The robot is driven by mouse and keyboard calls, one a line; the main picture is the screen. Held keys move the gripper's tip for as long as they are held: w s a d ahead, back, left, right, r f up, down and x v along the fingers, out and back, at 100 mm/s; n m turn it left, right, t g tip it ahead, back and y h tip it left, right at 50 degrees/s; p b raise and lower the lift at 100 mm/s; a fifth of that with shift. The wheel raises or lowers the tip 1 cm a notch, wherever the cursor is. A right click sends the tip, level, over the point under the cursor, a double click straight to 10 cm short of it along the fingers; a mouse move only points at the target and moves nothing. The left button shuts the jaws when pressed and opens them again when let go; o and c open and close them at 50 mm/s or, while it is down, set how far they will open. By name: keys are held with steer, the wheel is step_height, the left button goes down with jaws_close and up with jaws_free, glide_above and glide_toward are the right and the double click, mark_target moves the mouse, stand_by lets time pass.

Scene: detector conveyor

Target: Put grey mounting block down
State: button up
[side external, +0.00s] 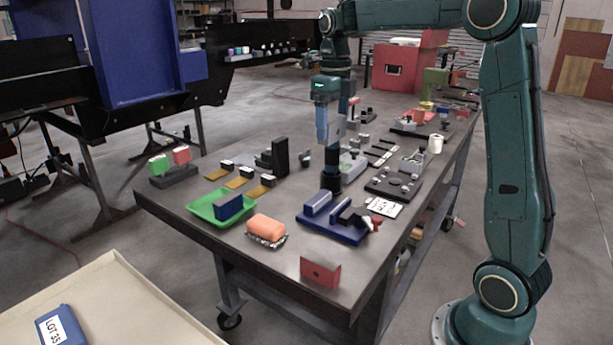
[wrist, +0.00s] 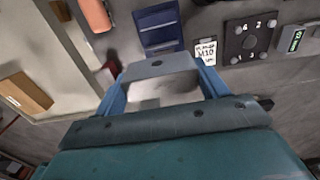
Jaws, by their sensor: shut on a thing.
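My gripper (side external: 328,132) hangs over the middle of the dark workbench (side external: 245,246) in the side view, pointing down. In the wrist view, its two blue fingers (wrist: 159,80) are shut on the grey mounting block (wrist: 157,66), a flat grey piece with a small dark hole that spans between them. In the side view a grey piece shows at the fingers. A black round-looking piece stands directly below; I cannot tell whether the block touches anything.
A blue fixture (side external: 333,231), a dark numbered plate (side external: 393,186), a white label card (side external: 385,207), an orange item (side external: 266,227), a green tray (side external: 206,206) and a red bracket (side external: 320,271) lie around the bench. Bare bench shows near its front edge.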

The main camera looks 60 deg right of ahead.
step_height(320, 180, down, 20)
steer(key=shift+r, duration=0.25)
stand_by(0.7)
steer(key=shift+f, duration=0.15)
steer(key=o, duration=1.3)
steer(key=shift+c, duration=0.2)
step_height(320, 180, up, 12)
steer(key=shift+r, duration=0.2)
